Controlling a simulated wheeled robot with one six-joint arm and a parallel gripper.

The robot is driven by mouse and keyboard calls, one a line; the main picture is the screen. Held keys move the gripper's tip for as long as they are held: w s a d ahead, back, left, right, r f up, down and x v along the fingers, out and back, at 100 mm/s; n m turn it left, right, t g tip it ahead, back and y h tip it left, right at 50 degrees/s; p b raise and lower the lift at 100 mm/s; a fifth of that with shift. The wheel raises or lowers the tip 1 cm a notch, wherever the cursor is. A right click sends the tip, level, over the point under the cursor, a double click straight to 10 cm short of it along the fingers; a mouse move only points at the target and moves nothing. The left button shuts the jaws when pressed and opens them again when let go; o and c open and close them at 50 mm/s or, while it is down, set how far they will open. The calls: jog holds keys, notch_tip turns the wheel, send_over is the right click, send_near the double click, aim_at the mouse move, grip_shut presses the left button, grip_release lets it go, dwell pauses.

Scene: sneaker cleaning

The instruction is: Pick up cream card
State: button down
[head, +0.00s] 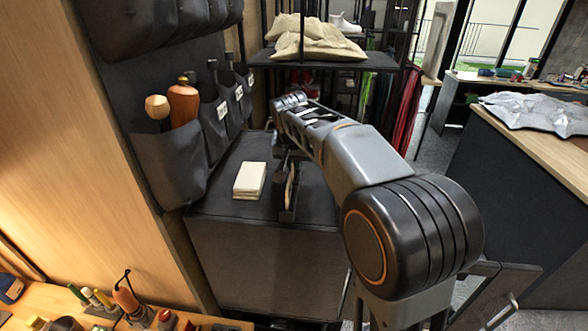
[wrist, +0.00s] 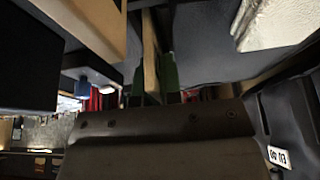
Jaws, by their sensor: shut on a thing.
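My gripper (head: 288,196) is shut on a thin cream-tan card (head: 291,183), held on edge over the dark box top. In the wrist view the card (wrist: 150,52) stands between the two green-padded fingers of my gripper (wrist: 153,80). Its lower part is hidden by the gripper body. I cannot tell whether the card touches the surface under it. A cream-white stack (head: 250,179) lies on the box top, left of my gripper and apart from it.
The dark box (head: 265,260) stands beside a wall organiser (head: 170,165) with an orange-handled tool (head: 183,102). A shelf (head: 345,60) with beige cloth (head: 312,42) is behind. A workbench (head: 200,322) with tools is at the lower left. A counter (head: 540,125) is at the right.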

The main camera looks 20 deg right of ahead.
jog(key=shift+r, duration=0.1)
dwell(0.3)
jog(key=shift+r, duration=0.5)
jog(key=s+d+r+b, duration=0.1)
jog(key=d+r, duration=0.2)
jog(key=s+d+r+b, duration=0.1)
jog(key=s+d+r, duration=0.1)
jog(key=d+r, duration=0.2)
jog(key=s+d+r+b, duration=0.1)
jog(key=d+r, duration=0.3)
jog(key=shift+s+d, duration=0.25)
jog(key=shift+s, duration=0.15)
jog(key=shift+s+d+f+b, duration=0.3)
jog(key=shift+d+f+b, duration=0.15)
jog(key=shift+d+b, duration=0.3)
jog(key=shift+s+a+r, duration=0.1)
